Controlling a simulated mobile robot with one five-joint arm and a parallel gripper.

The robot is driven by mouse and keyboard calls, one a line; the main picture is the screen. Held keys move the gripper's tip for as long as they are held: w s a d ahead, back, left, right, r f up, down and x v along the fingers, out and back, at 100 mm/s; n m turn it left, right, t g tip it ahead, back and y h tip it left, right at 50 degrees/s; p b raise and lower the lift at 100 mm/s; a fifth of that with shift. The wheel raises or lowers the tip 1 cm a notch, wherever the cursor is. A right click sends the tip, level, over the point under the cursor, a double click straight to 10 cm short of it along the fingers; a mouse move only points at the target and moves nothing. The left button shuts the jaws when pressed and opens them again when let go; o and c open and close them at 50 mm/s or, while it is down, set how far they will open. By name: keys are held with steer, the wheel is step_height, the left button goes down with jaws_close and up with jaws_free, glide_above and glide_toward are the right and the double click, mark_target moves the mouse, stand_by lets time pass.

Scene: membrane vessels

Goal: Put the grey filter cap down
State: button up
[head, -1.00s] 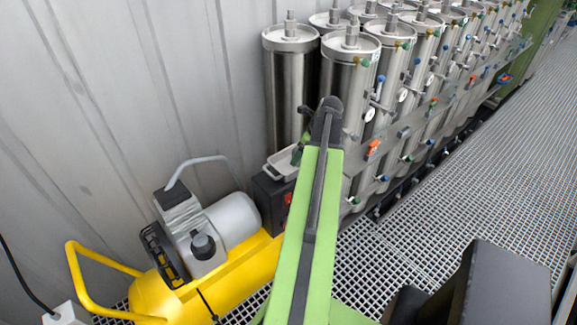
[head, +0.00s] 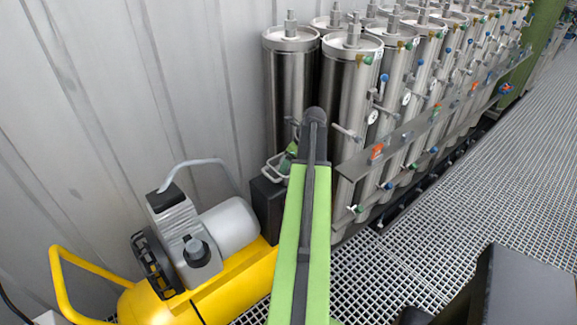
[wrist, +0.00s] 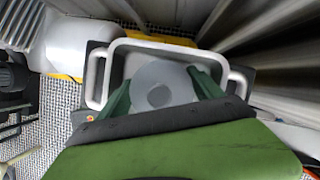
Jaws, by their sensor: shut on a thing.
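The grey filter cap (wrist: 163,84) is a round, flat disc with a darker centre. In the wrist view it sits between the two dark green fingers of my gripper (wrist: 158,78), which is shut on it. The cap is over the inside of a grey tray (wrist: 150,42) with a looped handle at each side. I cannot tell whether the cap touches the tray floor. In the head view, my gripper (head: 290,156) is at the tray (head: 270,171), largely covered by my arm, and the cap cannot be made out.
The tray is on a black box (head: 265,205) beside a yellow compressor (head: 150,300). Several tall steel vessels (head: 350,90) with valves stand close on the right. A corrugated metal wall (head: 120,100) is behind. Open floor grating (head: 480,190) lies to the right.

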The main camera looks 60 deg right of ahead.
steer(key=shift+f, duration=0.25)
steer(key=o, duration=1)
steer(key=shift+r, duration=0.1)
steer(key=shift+o, duration=0.2)
steer(key=shift+r, duration=0.15)
steer(key=shift+r, duration=0.25)
steer(key=p+v, duration=1.1)
steer(key=shift+s+r, duration=0.15)
steer(key=shift+r, duration=0.1)
